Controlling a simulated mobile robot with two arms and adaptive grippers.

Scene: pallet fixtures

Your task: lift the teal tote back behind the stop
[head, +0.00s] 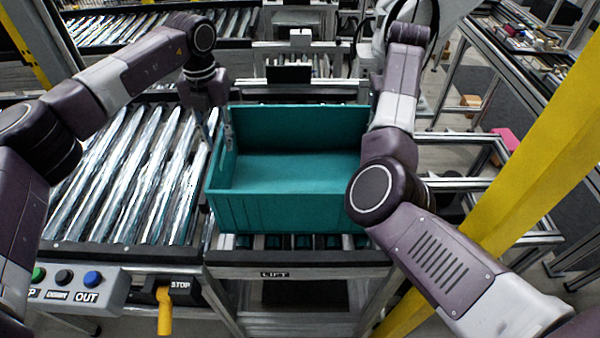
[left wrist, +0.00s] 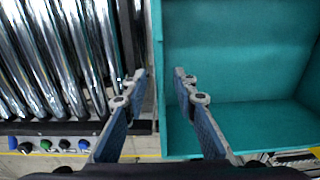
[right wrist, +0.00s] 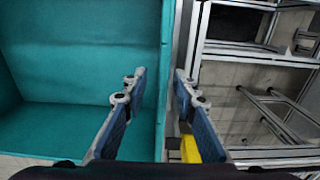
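The teal tote (head: 287,172) is an open, empty box on the section labelled LIFT, right of the silver roller bed. Its left wall shows in the left wrist view (left wrist: 160,60) and its right wall in the right wrist view (right wrist: 165,60). My left gripper (head: 217,140) points down at the left wall, open, one finger on each side, with gaps visible. My right gripper (right wrist: 159,75) likewise straddles the right wall, open; my right arm hides it in the head view. A STOP label (head: 180,285) sits above a yellow handle (head: 164,312); I cannot make out the stop itself.
The roller bed (head: 125,165) left of the tote is empty. A grey button box (head: 72,287) stands at the front left. A yellow post (head: 540,145) rises on the right near my right arm. Metal frames stand right of the tote.

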